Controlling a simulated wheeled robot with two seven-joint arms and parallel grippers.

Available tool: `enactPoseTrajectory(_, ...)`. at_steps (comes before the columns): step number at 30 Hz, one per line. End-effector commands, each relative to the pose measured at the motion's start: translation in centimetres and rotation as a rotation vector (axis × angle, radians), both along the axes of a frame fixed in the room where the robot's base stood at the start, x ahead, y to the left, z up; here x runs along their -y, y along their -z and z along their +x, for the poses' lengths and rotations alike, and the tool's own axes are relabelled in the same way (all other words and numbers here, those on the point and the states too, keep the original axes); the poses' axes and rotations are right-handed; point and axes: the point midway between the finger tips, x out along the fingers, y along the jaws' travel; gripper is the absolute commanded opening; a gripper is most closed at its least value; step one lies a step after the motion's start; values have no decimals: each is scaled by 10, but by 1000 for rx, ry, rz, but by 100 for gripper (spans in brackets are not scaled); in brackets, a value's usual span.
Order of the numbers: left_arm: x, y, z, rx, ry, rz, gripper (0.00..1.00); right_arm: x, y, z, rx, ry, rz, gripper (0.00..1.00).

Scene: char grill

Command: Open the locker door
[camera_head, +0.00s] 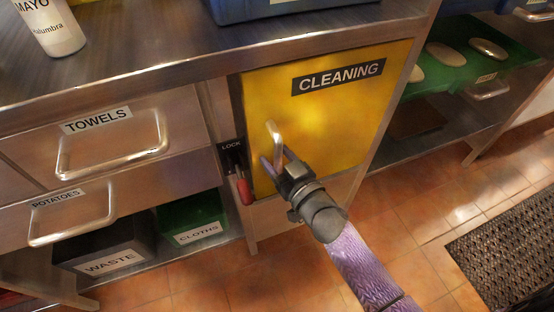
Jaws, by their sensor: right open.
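The yellow locker door (330,118) with a "CLEANING" label is shut under the counter. A silver upright bar handle (275,145) sits near its left edge. My right gripper (275,163) is open at the lower part of this handle, with its two fingers pointing at the door. I cannot tell whether the fingers are around the handle or touching it. A black lock panel marked "LOCK" (231,152), with a red piece (244,191) at its bottom, is just left of the door. My left gripper is not in view.
Drawers marked "TOWELS" (97,120) and "POTATOES" (55,199) have protruding handles at left. Waste (107,263) and cloths (196,238) boxes sit below. A mayo bottle (50,28) stands on the counter. Tiled floor (405,205) is free in front; a dark mat (510,245) lies at right.

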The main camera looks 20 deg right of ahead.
Motion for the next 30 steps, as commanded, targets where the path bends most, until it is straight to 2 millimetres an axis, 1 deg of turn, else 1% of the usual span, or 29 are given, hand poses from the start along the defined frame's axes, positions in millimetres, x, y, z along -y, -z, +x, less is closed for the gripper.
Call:
enactPoseTrajectory(6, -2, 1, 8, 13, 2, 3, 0, 0, 0, 0, -1, 0, 0, 60)
enactPoseTrajectory(8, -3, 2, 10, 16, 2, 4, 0, 0, 0, 0, -1, 0, 0, 47)
enactPoseTrajectory(9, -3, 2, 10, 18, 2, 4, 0, 0, 0, 0, -1, 0, 0, 38)
enactPoseTrajectory(11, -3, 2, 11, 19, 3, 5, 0, 0, 0, 0, -1, 0, 0, 26)
enactPoseTrajectory(12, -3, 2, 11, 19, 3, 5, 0, 0, 0, 0, -1, 0, 0, 17)
enactPoseTrajectory(14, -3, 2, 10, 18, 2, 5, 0, 0, 0, 0, -1, 0, 0, 5)
enactPoseTrajectory(15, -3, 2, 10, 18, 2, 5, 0, 0, 0, 0, -1, 1, 0, 0)
enactPoseTrajectory(30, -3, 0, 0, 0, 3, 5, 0, 0, 0, 0, -2, 1, 1, 0)
